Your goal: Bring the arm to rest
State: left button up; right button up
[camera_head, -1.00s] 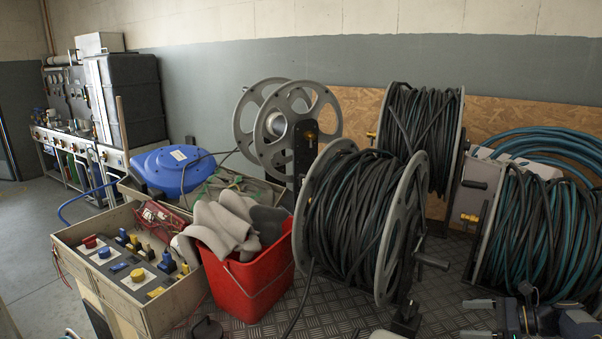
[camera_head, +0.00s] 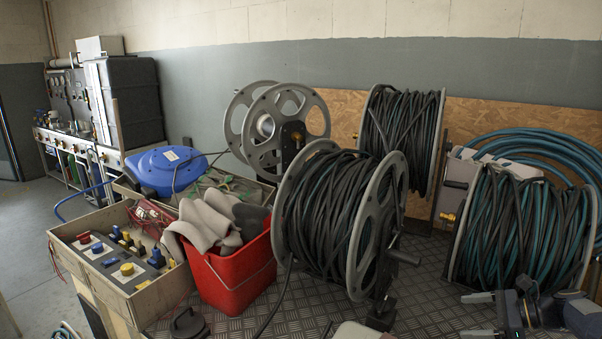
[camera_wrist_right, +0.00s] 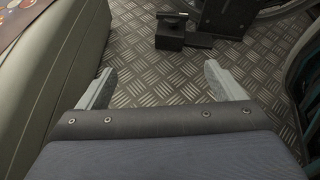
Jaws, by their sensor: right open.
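My right gripper (camera_head: 478,315) is at the bottom right of the head view, its two fingers pointing left and spread apart with nothing between them. In the right wrist view the fingers (camera_wrist_right: 162,88) also stand apart, with bare checker-plate floor beyond them. My left gripper does not show in either view now.
A hose reel (camera_head: 330,215) stands mid-picture, with another (camera_head: 400,130) behind, teal hose (camera_head: 525,230) at right and an empty reel (camera_head: 287,125). A red bucket (camera_head: 232,283) with grey cloths stands beside a box of switches (camera_head: 150,300). Checker-plate (camera_head: 425,275) is bare before my right gripper.

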jog(key=s+a+r+n+g+h+p, duration=0.2)
jog(key=s+a+r+n+h+p, duration=0.2)
jog(key=s+a+r+n, duration=0.9)
jog(key=s+a+n+h+p, duration=0.1)
jog(key=s+a+n, duration=0.3)
jog(key=s, duration=0.6)
jog(key=s+a+n+t+h+p, duration=0.1)
jog(key=s+a+n+h, duration=0.1)
jog(key=s, duration=0.8)
jog(key=shift+a+n, duration=0.9)
jog(key=shift+a, duration=0.3)
